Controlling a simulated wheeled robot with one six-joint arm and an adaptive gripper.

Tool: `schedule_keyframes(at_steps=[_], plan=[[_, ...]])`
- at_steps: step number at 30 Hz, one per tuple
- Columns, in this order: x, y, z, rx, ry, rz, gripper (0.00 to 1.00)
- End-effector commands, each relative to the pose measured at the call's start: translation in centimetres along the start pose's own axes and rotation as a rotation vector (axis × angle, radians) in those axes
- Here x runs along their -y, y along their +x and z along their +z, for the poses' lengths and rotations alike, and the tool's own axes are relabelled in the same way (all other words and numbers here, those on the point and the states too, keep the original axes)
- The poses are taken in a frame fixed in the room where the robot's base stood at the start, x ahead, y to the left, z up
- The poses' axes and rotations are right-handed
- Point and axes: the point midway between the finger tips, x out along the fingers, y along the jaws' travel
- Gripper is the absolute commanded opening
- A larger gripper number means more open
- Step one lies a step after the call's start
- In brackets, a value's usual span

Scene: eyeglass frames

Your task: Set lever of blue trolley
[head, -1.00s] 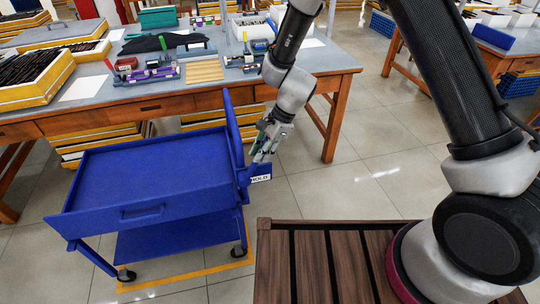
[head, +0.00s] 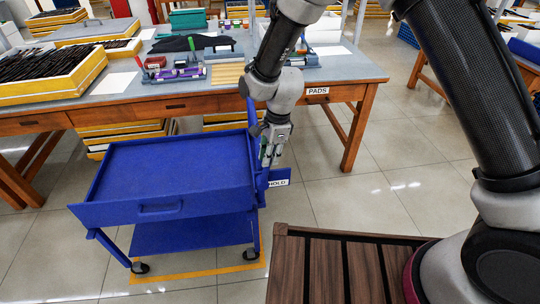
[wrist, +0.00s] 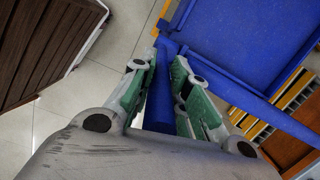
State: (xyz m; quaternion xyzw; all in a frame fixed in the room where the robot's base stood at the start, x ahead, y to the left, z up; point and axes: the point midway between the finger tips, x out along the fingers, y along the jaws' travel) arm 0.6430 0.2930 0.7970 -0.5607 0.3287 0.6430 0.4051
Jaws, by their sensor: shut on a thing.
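The blue trolley (head: 180,165) stands on castors left of centre in the head view, with a top tray and a lower shelf. A blue plate with a white HOLD label (head: 278,183) is at its right end. My gripper (head: 270,160) points down at that end, just above the label. In the wrist view my gripper (wrist: 165,68) has its green-sided fingers on both sides of a blue bar (wrist: 160,115) and is shut on it. I cannot tell for certain whether this bar is the lever. The fingers and palm hide part of it.
A workbench (head: 225,95) with trays and tools stands behind the trolley, with a PADS label on its front. A yellow floor line (head: 190,274) runs beneath the trolley. A brown slatted surface (head: 345,270) is at front right. Tiled floor right of the trolley is clear.

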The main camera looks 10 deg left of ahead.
Motion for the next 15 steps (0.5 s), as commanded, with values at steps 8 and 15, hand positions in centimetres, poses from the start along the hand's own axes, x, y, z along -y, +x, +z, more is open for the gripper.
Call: schedule_keyframes(at_steps=[8,15], plan=[[0.1,0.0,0.1,0.001,-0.001,-0.002,0.28],[0.1,-2.3,0.1,0.003,-0.001,-0.005,0.28]])
